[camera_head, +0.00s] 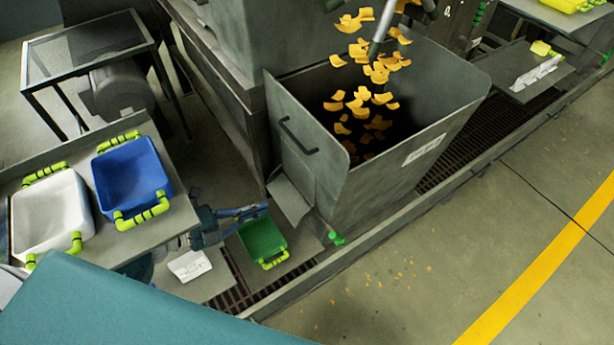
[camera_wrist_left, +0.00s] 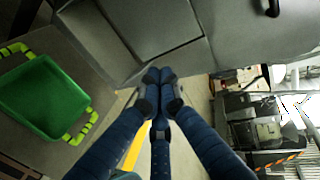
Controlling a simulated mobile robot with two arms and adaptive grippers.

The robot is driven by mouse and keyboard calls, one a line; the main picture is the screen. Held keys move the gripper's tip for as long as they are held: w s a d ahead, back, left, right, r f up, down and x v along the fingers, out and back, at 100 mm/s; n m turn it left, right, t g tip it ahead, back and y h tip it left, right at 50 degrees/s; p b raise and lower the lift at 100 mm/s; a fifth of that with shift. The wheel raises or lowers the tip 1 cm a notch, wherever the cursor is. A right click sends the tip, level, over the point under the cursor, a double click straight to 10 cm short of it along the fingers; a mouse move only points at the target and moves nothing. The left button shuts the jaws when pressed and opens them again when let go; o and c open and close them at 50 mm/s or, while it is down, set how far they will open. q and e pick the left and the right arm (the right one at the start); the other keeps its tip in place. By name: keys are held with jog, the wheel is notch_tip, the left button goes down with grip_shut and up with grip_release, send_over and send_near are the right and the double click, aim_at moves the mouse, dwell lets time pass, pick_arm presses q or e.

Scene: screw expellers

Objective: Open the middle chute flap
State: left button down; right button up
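A grey flap (camera_head: 288,200) hangs at the lower left corner of the big grey hopper (camera_head: 400,165), angled outward. I cannot tell how far it is open. My left gripper (camera_head: 262,209) is just left of the flap's lower part and above the green tray (camera_head: 263,238). In the left wrist view its fingertips (camera_wrist_left: 158,76) are close together and hold nothing, in front of grey panels (camera_wrist_left: 160,25) that probably include the flap. Contact with the flap cannot be made out. The green tray (camera_wrist_left: 45,95) lies left of the fingers there. My right gripper is not in view.
Yellow-orange pieces (camera_head: 365,110) fall into the hopper. A blue tray (camera_head: 130,178) and a white tray (camera_head: 48,212) stand on the left table. A white cloth (camera_head: 190,265) lies near the green tray.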

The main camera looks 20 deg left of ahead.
pick_arm(q)
jog(key=s, duration=0.1)
jog(key=b, duration=0.4)
send_near(311, 190)
jog(key=x, duration=0.5)
jog(key=shift+s+a+f, duration=0.1)
jog(key=shift+f, duration=0.15)
jog(key=shift+w+d, duration=0.5)
jog(key=shift+w, duration=0.1)
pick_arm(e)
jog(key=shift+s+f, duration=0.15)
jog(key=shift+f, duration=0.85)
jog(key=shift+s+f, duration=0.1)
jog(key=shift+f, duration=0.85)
pick_arm(q)
jog(key=shift+r, duration=0.1)
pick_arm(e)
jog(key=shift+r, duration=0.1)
